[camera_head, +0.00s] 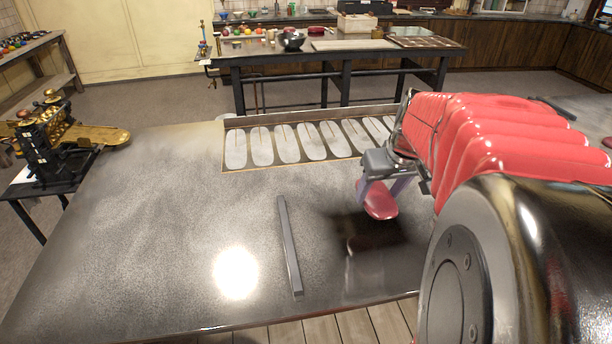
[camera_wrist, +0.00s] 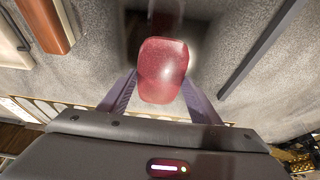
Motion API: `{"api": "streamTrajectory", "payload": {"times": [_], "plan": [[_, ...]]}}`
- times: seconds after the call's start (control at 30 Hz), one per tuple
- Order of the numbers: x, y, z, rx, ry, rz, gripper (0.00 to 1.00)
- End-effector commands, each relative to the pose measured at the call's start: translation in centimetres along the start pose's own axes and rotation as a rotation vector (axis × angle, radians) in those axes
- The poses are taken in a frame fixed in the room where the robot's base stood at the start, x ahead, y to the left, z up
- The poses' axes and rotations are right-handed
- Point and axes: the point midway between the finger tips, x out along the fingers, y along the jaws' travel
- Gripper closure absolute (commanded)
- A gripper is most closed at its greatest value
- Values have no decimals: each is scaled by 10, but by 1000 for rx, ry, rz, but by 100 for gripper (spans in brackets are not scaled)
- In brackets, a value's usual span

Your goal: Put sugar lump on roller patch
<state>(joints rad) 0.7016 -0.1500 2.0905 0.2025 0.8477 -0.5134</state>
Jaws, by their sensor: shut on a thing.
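The sugar lump (camera_head: 379,201) is a glossy red, rounded piece. My gripper (camera_head: 382,188) is shut on it and holds it above the dark metal table. In the wrist view the lump (camera_wrist: 162,70) sits between the two purple-grey fingers of my gripper (camera_wrist: 160,88). A darker squarish patch (camera_head: 375,236) shows on the table just below and in front of the lump; it also shows behind the lump in the wrist view (camera_wrist: 136,38). I cannot tell whether it is the roller patch, a shadow or a reflection.
A long grey bar (camera_head: 288,245) lies on the table left of my gripper. A tray (camera_head: 226,148) with several pale oval pads lies at the table's far edge. A black and brass machine (camera_head: 48,140) stands at the left. The left part of the tabletop is clear.

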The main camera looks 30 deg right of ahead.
Motion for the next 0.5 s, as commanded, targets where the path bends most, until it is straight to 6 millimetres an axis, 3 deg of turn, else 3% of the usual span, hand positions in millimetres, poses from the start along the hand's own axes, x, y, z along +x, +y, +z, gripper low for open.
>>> {"api": "streamTrajectory", "payload": {"times": [0.23,0.5], "plan": [[9,-2,3,-4,-1,-3,70],[48,-3,19,-6,-2,-4,70]]}}
